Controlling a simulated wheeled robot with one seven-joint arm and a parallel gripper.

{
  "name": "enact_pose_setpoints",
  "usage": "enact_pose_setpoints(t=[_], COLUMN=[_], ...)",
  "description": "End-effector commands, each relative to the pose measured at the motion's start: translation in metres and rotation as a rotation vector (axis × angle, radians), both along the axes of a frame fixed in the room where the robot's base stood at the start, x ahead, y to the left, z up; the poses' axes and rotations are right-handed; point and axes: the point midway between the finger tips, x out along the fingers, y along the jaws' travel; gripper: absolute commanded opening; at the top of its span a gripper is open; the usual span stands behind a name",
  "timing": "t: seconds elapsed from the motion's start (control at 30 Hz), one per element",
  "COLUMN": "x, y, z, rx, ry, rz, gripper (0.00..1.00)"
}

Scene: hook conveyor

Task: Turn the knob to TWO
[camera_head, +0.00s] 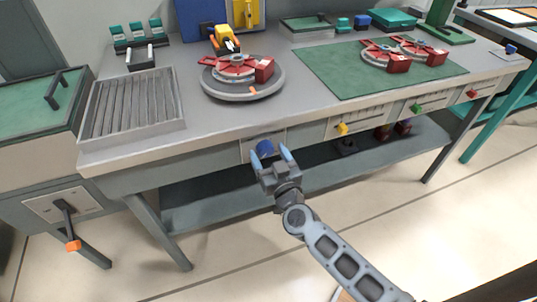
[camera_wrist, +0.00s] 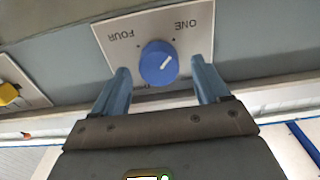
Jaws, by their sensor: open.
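The blue knob (camera_wrist: 158,63) sits on a pale label plate (camera_wrist: 118,24) fixed to the bench front. In the wrist view the plate is upside down, with FOUR at upper left and ONE at upper right. No TWO label can be read; the plate's lower part is partly hidden by my fingers. My gripper (camera_wrist: 160,67) is open, one finger on each side of the knob, with gaps showing. The head view also shows the knob (camera_head: 264,147) between the blue fingertips of my gripper (camera_head: 270,155).
The bench top's front edge (camera_head: 225,133) overhangs the knob panel. A yellow slider (camera_head: 342,128) and a green slider (camera_head: 416,107) lie to the right. A lower shelf (camera_head: 210,200) runs beneath. A lever with an orange end (camera_head: 73,245) stands at left.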

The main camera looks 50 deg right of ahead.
Motion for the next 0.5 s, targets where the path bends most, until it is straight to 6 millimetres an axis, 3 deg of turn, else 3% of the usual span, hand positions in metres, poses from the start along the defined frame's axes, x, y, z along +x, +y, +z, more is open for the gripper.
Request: enact_pose_setpoints(t=[0.3,0.5], x=[0.0029,0.0029], y=[-0.002,-0.0018], z=[-0.0002,-0.0001], rx=[0.001,0.001], ry=[0.001,0.001], rz=[0.001,0.001], gripper=[0.75,0.57])
